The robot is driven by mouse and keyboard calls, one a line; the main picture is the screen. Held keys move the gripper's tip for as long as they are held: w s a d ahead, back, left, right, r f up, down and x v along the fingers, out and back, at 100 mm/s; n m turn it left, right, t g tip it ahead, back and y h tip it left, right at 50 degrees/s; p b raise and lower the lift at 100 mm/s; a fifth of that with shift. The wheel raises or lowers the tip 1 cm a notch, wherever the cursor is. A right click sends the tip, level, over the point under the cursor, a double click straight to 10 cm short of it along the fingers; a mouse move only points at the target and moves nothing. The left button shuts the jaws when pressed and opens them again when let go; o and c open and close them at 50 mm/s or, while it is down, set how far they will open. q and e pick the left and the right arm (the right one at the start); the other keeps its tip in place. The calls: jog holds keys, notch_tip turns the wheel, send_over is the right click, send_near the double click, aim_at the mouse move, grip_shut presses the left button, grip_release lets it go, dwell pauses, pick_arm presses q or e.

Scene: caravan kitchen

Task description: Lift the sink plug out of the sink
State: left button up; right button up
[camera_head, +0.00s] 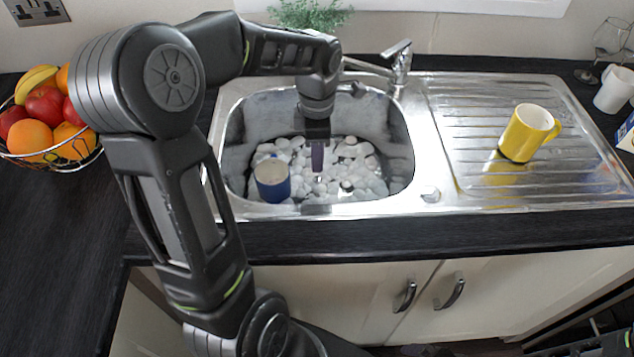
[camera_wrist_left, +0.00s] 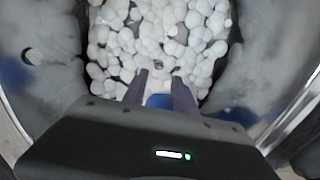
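The steel sink (camera_head: 226,184) is heaped with white foam-like lumps (camera_head: 362,165). I cannot clearly make out the sink plug. A small dark-and-light thing (camera_head: 346,186) shows among the lumps. In the left wrist view, a small dark spot (camera_wrist_left: 159,65) shows just past the fingertips, but I cannot tell what it is. My left gripper (camera_head: 318,172) reaches down into the sink. Its two fingers (camera_wrist_left: 158,77) are apart, with nothing seen held between them.
A blue mug (camera_head: 272,183) stands in the sink, left of my left gripper, and shows partly behind the fingers in the wrist view (camera_wrist_left: 160,101). The tap (camera_head: 400,62) is behind. A yellow mug (camera_head: 524,135) stands on the drainer (camera_head: 465,120). A fruit basket (camera_head: 62,158) is at left.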

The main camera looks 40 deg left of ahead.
aim_at(317, 178)
pick_arm(q)
jog(key=shift+w+a+f, duration=0.1)
jog(key=shift+f, duration=0.05)
jog(key=shift+f, duration=1.25)
jog(key=shift+f, duration=0.1)
notch_tip(317, 178, down, 5)
jog(key=shift+f+p, duration=0.1)
jog(key=shift+p, duration=0.3)
jog(key=shift+c, duration=0.4)
grip_shut()
